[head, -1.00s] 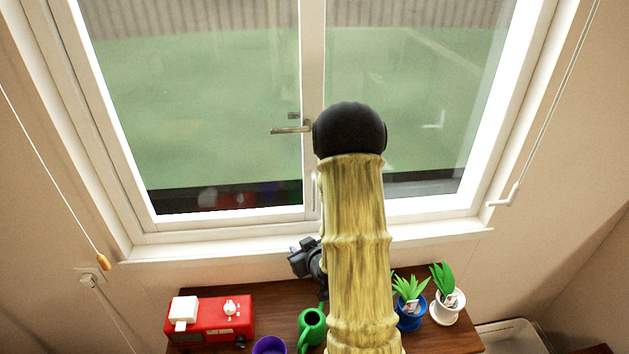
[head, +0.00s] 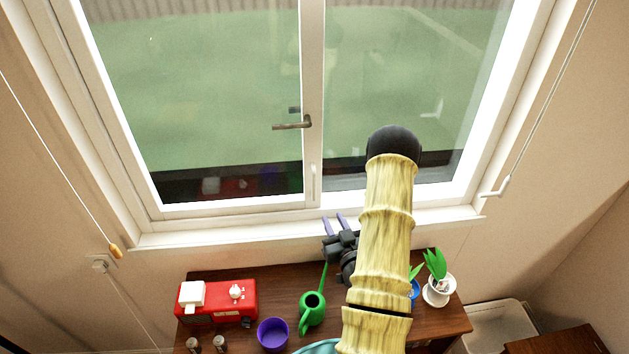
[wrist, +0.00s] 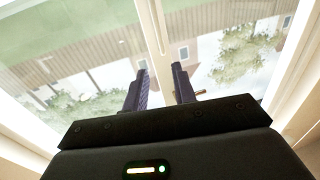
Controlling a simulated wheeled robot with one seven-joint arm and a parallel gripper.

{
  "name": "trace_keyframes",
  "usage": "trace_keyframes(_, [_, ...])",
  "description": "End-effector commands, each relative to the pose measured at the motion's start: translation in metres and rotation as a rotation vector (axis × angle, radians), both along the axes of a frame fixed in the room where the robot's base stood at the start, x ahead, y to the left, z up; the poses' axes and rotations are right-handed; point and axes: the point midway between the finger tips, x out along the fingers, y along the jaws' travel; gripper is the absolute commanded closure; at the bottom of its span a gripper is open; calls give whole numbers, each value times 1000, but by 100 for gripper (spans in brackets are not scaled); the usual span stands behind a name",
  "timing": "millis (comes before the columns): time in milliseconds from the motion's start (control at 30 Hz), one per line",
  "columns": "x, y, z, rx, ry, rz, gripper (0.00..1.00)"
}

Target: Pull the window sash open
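The window has two white-framed glass sashes meeting at a central post. The left sash (head: 306,60) stands shut in its frame, with a dark lever handle (head: 291,125) pointing left. My gripper (head: 333,216) is low in front of the sill, below the handle, its two purple fingers pointing at the window. In the wrist view my gripper (wrist: 160,67) is open with a gap between the fingers and nothing held. A small brass-coloured piece (wrist: 200,92), perhaps the handle, shows beside the right finger. The white central frame (wrist: 155,30) lies beyond the fingertips.
A brown table below the window holds a red toaster-like appliance (head: 217,302), a purple pot (head: 272,334), a green watering can (head: 312,312) and potted plants (head: 438,289). Blind cords hang at both sides, including an orange-tipped one (head: 116,251).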

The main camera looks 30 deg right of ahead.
Motion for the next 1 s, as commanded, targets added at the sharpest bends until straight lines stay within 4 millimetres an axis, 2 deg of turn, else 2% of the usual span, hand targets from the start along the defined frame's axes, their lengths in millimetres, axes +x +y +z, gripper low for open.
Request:
trace_keyframes(767, [30, -7, -4, -3, -2, 1, 73])
trace_keyframes(1000, [51, -12, -3, -4, -3, 2, 73])
